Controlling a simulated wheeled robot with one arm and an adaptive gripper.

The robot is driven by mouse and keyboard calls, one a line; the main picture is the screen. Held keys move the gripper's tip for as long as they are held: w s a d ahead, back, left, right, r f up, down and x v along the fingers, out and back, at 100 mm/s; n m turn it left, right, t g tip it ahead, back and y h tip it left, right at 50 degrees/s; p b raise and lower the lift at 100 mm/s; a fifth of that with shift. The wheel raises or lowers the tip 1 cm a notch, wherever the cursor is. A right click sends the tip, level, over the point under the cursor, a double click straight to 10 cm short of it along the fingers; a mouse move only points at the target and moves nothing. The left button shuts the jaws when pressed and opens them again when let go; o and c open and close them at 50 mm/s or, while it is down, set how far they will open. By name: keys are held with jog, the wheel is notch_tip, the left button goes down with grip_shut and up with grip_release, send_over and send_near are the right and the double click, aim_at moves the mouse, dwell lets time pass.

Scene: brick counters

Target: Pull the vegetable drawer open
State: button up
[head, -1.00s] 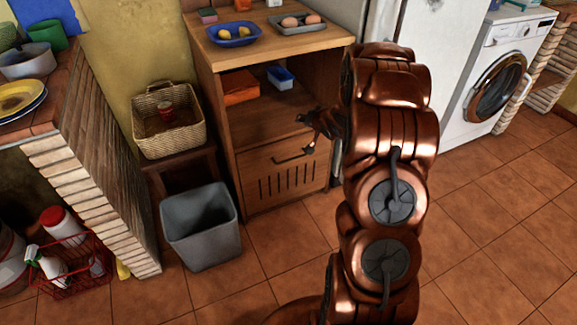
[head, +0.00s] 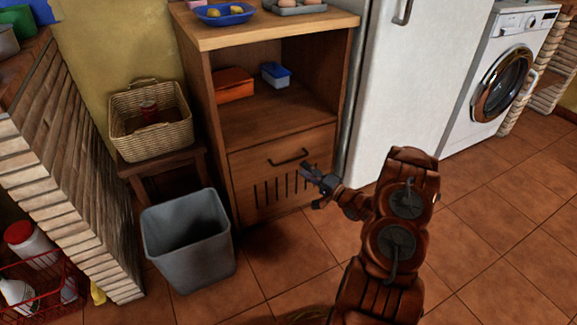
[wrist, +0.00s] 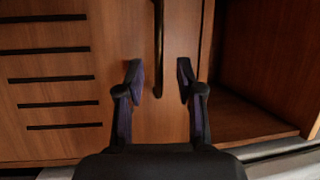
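The vegetable drawer (head: 277,180) is the slotted wooden front at the bottom of the wooden cabinet, and it looks shut. Its dark bar handle (head: 288,158) is near the top of that front. My gripper (head: 309,178) is in front of the drawer, a little below and right of the handle in the head view. In the wrist view the drawer front (wrist: 50,85) appears turned sideways with its slots at left. The handle (wrist: 158,45) runs down between the lines of my two open fingers (wrist: 160,75). The fingers look empty, and I see no contact with the handle.
A grey bin (head: 190,240) stands on the floor left of the drawer, near a stool with a wicker basket (head: 150,120). A white fridge (head: 410,80) stands right of the cabinet. The tiled floor (head: 480,230) at right is clear.

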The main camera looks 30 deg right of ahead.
aim_at(290, 160)
jog(key=shift+b+x, duration=1.35)
jog(key=shift+x, duration=2.35)
jog(key=shift+a+f, duration=0.1)
grip_shut()
